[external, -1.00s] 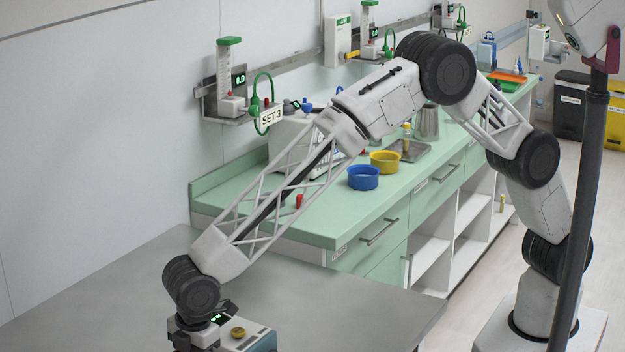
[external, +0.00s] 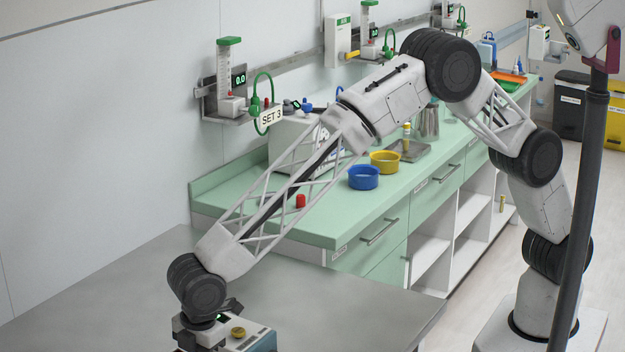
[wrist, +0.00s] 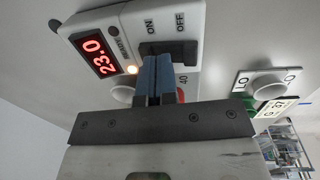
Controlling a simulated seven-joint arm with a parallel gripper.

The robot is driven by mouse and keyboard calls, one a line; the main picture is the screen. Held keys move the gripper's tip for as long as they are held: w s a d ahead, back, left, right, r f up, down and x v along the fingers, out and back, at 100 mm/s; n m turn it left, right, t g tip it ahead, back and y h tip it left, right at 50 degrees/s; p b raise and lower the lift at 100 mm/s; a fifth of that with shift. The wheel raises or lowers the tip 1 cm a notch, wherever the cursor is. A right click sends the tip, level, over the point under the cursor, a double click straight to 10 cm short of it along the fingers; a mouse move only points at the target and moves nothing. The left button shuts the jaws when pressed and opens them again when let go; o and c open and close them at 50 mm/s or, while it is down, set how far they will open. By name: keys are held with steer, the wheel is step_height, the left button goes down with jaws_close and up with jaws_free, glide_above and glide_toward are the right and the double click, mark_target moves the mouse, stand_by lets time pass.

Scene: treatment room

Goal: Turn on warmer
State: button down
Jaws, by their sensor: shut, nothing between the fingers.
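The warmer (wrist: 125,25) is a pale panel in the wrist view, with a lit red display (wrist: 98,52) reading 23.0 and a glowing small light (wrist: 132,69). Its dark rocker switch (wrist: 187,51) lies below the printed words ON and OFF. My gripper (wrist: 158,60) is shut and empty, with its blue fingertips at the switch's ON side, covering part of it. Whether they touch or press it I cannot tell. A pale round knob (wrist: 122,94) is partly hidden by the fingers.
A device with a yellow knob (external: 238,332) and teal side stands on the grey table (external: 330,310), close beside my wrist. In the wrist view a knob marked LO (wrist: 270,85) is on the right. The green counter with blue (external: 363,177) and yellow bowls (external: 384,161) lies behind.

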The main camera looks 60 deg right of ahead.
step_height(320, 180, up, 14)
steer(key=w, duration=0.2)
stand_by(0.5)
steer(key=shift+d, duration=0.1)
stand_by(0.5)
